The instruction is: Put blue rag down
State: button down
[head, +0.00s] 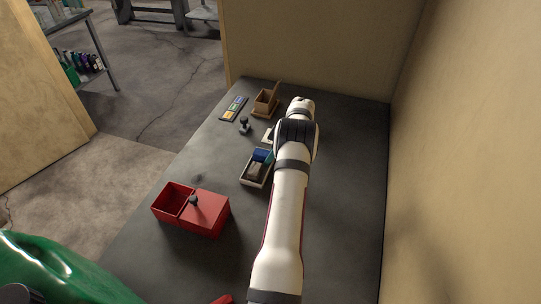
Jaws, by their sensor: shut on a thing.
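A small blue piece (262,154), which looks like the blue rag, shows at the far end of a small light-rimmed tray (245,178), just left of my arm. It is too small to tell whether it lies in the tray or is held above it. A brownish-grey thing lies in the nearer part of the tray. My arm reaches from the bottom edge up over the dark bench, and its fingers are hidden behind its own links. What they hold does not show.
A red box (175,198) with a dark-knobbed lid stands nearer on the bench (215,150). A wooden holder (265,103), a coloured strip (233,109) and a dark knobbed item (244,126) stand farther back. Walls close off the back and right. A green container (50,265) is lower left.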

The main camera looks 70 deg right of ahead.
jog(key=c, duration=0.7)
grip_release()
jog(key=shift+c, duration=0.2)
jog(key=v, duration=1.2)
jog(key=shift+r, duration=0.15)
